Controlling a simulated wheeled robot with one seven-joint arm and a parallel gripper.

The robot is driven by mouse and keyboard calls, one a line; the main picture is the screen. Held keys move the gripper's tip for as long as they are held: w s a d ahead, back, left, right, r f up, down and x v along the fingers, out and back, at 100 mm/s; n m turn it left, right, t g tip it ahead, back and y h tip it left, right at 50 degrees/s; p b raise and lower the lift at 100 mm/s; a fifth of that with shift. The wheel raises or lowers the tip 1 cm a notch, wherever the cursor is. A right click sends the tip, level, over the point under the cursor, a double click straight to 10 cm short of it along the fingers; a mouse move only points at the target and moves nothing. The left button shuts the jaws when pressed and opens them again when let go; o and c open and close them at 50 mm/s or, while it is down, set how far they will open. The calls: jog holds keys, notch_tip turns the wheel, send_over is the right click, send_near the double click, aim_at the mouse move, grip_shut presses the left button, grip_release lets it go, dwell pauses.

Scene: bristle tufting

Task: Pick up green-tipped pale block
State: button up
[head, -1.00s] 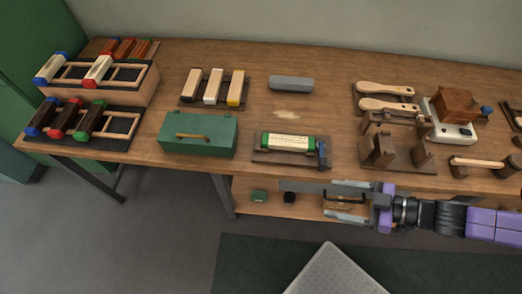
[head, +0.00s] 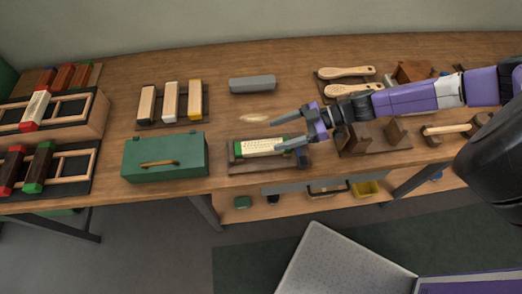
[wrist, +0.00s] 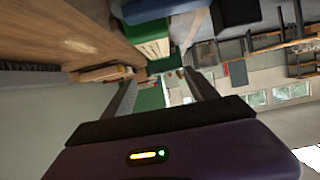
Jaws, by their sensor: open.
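The pale block with green ends (head: 260,148) lies lengthwise in a dark wooden holder (head: 250,167) near the table's front edge in the head view. Printed lettering shows on its top. My gripper (head: 277,135) comes in from the right with its jaws apart, pointing left. It is over the block's right end, one finger beyond the block and the other across its right end. I cannot tell its height above the block. In the wrist view both fingers of my gripper (wrist: 160,78) are spread with nothing visible between them. The block cannot be surely told there.
A green box (head: 165,170) with a handle stands left of the holder. A tray of several pale blocks (head: 171,102) and a grey bar (head: 252,84) lie behind. Racks of coloured-tipped blocks (head: 75,115) are at far left. Wooden brushes (head: 347,72) lie at right.

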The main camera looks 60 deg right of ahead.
aim_at(259, 145)
notch_tip(259, 145, down, 3)
jog(key=shift+r+b, duration=0.1)
jog(key=shift+b, duration=0.95)
jog(key=shift+w, duration=0.1)
jog(key=p+x, duration=0.1)
jog(key=x, duration=0.6)
jog(key=shift+a+f+p, duration=0.15)
jog(key=shift+f+p, duration=0.15)
jog(key=shift+p, duration=0.05)
grip_shut()
jog(key=shift+r, duration=0.1)
